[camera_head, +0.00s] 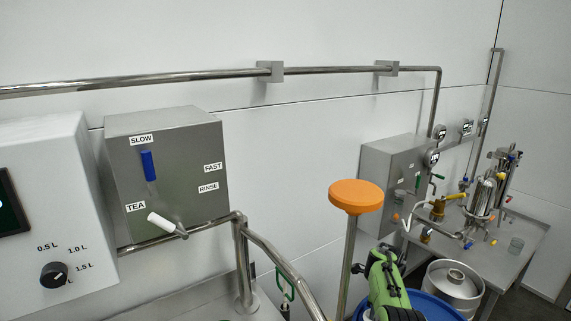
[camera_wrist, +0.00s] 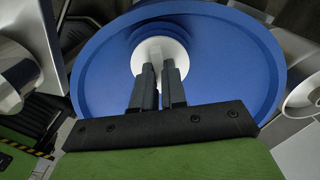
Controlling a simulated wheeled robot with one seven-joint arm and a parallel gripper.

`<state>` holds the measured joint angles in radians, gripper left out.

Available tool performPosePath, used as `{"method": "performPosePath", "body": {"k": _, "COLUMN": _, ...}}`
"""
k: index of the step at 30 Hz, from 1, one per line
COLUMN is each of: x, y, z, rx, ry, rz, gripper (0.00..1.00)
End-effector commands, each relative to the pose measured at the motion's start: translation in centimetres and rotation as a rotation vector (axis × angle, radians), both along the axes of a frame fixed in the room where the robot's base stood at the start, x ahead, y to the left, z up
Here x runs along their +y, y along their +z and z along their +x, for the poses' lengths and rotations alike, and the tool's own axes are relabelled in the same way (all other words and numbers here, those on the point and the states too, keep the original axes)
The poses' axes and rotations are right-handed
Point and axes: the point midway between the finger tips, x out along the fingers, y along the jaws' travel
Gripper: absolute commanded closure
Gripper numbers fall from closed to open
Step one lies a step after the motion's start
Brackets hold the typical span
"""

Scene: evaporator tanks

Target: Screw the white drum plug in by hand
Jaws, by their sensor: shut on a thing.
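The white drum plug (camera_wrist: 160,55) sits in the top of the blue drum (camera_wrist: 235,65), near the drum's far rim in the wrist view. My gripper (camera_wrist: 160,72) is over the drum with its two dark fingers close together, shut on the near part of the plug. The fingertips hide part of the plug, and its thread is not visible. In the head view, the blue drum (camera_head: 430,305) shows at the bottom, partly behind my green arm. The plug and my fingertips are hidden in that view.
A steel keg (camera_head: 455,285) stands right of the drum. An orange mushroom-shaped knob on a post (camera_head: 355,195) rises left of my arm. A steel table (camera_head: 515,250) with valves and fittings is at the right. A steel pipe rail (camera_head: 275,255) is at the left.

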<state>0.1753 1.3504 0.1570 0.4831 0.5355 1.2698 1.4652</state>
Motion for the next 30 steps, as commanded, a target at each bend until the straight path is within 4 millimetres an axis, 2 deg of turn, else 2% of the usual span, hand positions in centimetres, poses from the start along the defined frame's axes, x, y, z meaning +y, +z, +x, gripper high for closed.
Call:
{"method": "performPosePath", "body": {"k": 6, "x": -0.13, "y": -0.08, "z": -0.09, "rx": 0.002, "ry": -0.013, "rz": -0.002, "gripper": 1.00}}
{"method": "performPosePath", "body": {"k": 12, "x": -0.18, "y": -0.08, "z": -0.09, "rx": 0.003, "ry": -0.289, "rz": -0.003, "gripper": 1.00}}
{"method": "performPosePath", "body": {"k": 21, "x": -0.19, "y": -0.14, "z": -0.11, "rx": 0.004, "ry": -0.358, "rz": -0.003, "gripper": 1.00}}
{"method": "performPosePath", "body": {"k": 22, "x": -0.18, "y": -0.14, "z": -0.12, "rx": 0.004, "ry": -0.386, "rz": -0.003, "gripper": 0.87}}
{"method": "performPosePath", "body": {"k": 27, "x": -0.13, "y": -0.12, "z": -0.09, "rx": 0.003, "ry": -0.377, "rz": -0.002, "gripper": 0.61}}
{"method": "performPosePath", "body": {"k": 30, "x": -0.11, "y": -0.09, "z": -0.08, "rx": 0.002, "ry": -0.376, "rz": -0.002, "gripper": 0.59}}
